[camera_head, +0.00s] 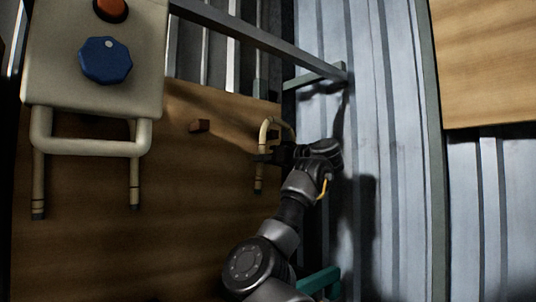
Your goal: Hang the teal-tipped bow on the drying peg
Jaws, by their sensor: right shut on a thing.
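A pale cane bow (261,150) is in the grip of my right gripper (278,155), right of the picture's middle. Its curved end points up and one leg hangs down on the left. That leg's tip looks dark, and I cannot tell whether it is teal. The gripper is shut on the bow's right side and hides part of it. A short brown peg (199,126) sticks out of the wooden board (190,220), left of the bow and apart from it. My left gripper is out of view.
A cream box (65,72) with a red button (110,9), blue knob (106,60) and thick handle (92,147) stands upper left. Two dark-tipped cane legs (134,180) hang below it. A grey rail (245,35) crosses the top. A teal frame (320,280) shows below.

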